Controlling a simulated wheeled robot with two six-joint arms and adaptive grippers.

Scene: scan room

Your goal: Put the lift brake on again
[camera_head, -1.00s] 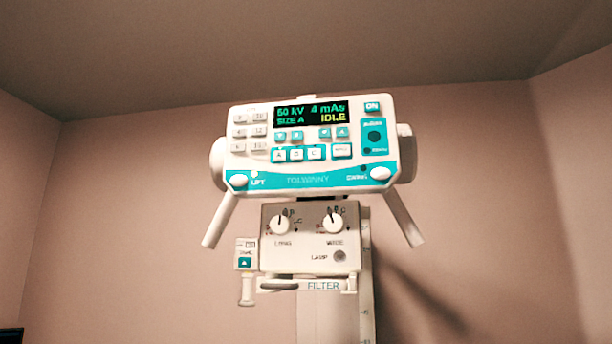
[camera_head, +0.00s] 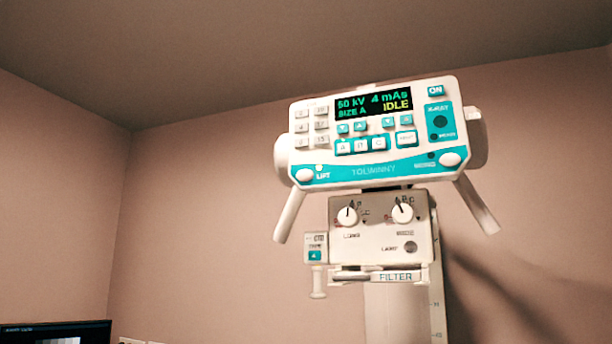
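The white and teal control head (camera_head: 375,172) of the X-ray unit is right of the middle in the head view, high against the wall. Its display (camera_head: 372,103) reads 50 kV, 4 mAs, SIZE A and IDLE. A round white knob (camera_head: 304,175) labelled LIFT sits at the lower left of the panel, with a small light spot just above its label. A like knob (camera_head: 450,159) sits at the lower right; its label is too blurred to read. Neither of my grippers shows.
Below hangs the collimator box (camera_head: 380,236) with two dials and a FILTER strip. White handles (camera_head: 289,215) slant down at both sides. A monitor (camera_head: 60,331) is at the lower left corner.

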